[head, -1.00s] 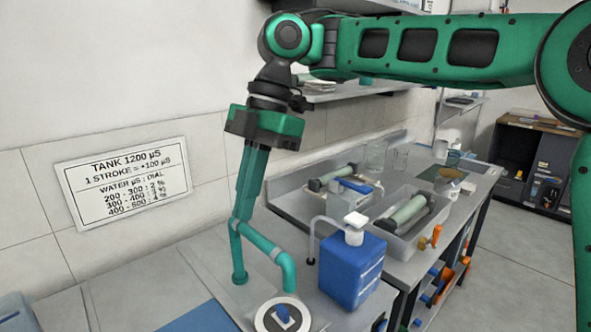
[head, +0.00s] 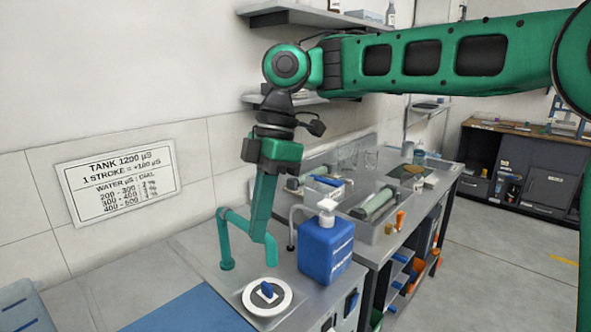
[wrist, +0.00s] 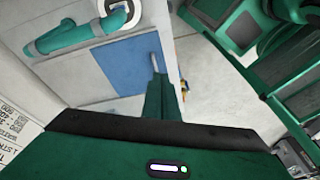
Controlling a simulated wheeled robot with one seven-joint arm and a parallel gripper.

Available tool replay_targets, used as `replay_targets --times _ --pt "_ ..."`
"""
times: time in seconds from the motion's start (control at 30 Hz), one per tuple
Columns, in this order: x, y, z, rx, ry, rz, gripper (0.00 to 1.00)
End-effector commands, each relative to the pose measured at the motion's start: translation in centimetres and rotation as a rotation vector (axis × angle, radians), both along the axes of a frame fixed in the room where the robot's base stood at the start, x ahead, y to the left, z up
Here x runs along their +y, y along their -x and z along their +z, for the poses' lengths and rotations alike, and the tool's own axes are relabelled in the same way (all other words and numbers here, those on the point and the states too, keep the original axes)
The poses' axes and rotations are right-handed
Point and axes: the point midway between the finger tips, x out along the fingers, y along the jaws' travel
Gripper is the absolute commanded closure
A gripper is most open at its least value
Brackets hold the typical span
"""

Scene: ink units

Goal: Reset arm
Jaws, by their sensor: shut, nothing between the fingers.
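My gripper (head: 259,238) hangs from my green arm in the head view, pointing down with its fingers shut and nothing between them. Its fingers overlap the bent teal pipe (head: 227,245) in that picture; I cannot tell whether they touch it. In the wrist view the closed fingers (wrist: 155,62) show in front of the blue mat (wrist: 125,60), with the teal pipe (wrist: 75,36) to their left.
A white dial with a blue knob (head: 267,291) sits on the grey bench beside the pipe. A blue pump bottle (head: 325,255) stands right of it. A sink area with glassware (head: 370,160) lies behind. A sign (head: 120,182) hangs on the wall. Floor (head: 490,270) at right is clear.

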Motion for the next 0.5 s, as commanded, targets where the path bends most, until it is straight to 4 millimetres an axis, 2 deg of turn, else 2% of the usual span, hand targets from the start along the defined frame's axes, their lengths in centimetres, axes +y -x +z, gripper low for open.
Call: replay_targets --times 0.17,0.27,0.37,0.5 --pt "-5.2 -1.4 -2.0 0.015 0.081 -0.304 1.0" --pt "-9.8 -2.2 -3.3 0.024 0.133 -0.551 1.0" --pt "-16.0 -2.5 -5.0 0.032 0.186 -0.863 1.0" --pt "-24.8 -1.1 -7.1 0.045 0.238 -1.284 1.0"
